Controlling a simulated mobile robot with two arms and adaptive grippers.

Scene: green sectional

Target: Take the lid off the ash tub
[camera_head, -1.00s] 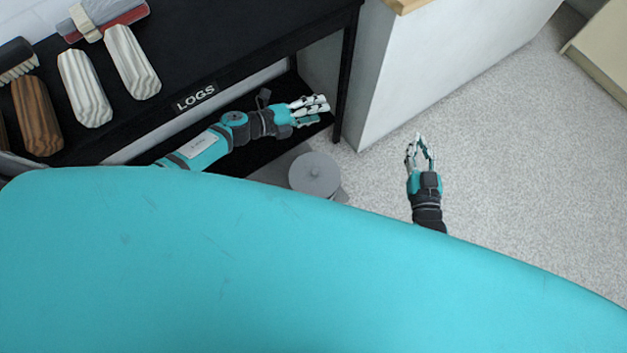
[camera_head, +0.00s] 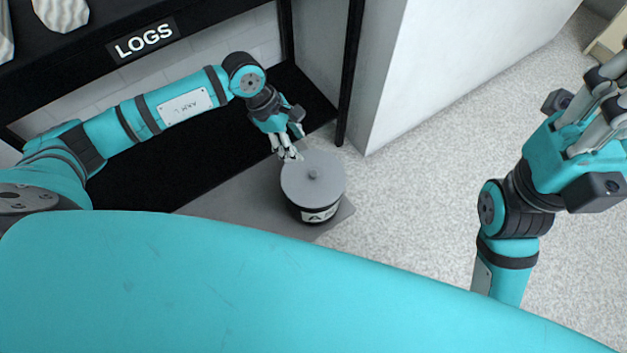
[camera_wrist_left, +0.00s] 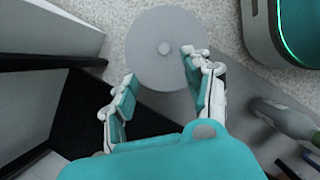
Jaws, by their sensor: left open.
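The ash tub (camera_head: 318,213) is a dark round tub with a white label, partly hidden by its lid.
The tub stands on a grey mat (camera_head: 235,207). A white block (camera_head: 430,70) stands behind right. The pale carpet (camera_head: 420,200) right of the tub is clear.

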